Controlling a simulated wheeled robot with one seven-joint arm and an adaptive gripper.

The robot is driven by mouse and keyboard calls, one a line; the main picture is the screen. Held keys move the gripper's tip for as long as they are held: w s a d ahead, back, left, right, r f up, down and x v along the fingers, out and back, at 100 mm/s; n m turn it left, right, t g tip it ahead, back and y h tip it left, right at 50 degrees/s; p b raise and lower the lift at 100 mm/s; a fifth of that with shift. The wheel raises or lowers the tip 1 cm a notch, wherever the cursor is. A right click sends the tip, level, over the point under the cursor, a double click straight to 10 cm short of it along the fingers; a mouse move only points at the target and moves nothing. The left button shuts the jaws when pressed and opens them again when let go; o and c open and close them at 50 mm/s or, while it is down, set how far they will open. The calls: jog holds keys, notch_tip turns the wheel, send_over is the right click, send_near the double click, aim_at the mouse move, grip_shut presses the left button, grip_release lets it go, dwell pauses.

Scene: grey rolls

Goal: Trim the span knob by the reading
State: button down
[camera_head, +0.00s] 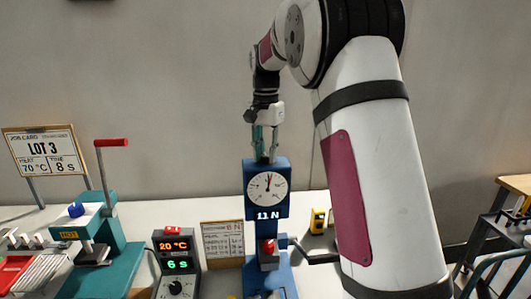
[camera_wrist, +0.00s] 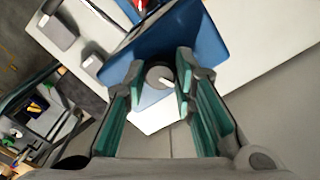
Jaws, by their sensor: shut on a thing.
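The span knob (camera_wrist: 157,75) is a round dark grey knob with a white pointer mark, on top of the blue gauge (camera_wrist: 210,50) in the wrist view. My gripper (camera_wrist: 160,80) has its teal fingers on both sides of the knob and is shut on it.
A teal press (camera_head: 110,235) with a red-handled lever stands left. A control box (camera_head: 176,262) shows 20 °C and 6 s. A small card (camera_head: 223,243) and a yellow object (camera_head: 318,221) flank the gauge.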

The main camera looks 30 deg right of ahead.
aim_at(266, 155)
jog(key=n, duration=0.7)
jog(key=shift+r, duration=0.1)
jog(key=n, duration=0.6)
jog(key=shift+n+p, duration=0.35)
jog(key=shift+n, duration=0.05)
jog(key=c, duration=1.3)
grip_release()
notch_tip(266, 155, up, 12)
jog(key=shift+f, duration=0.1)
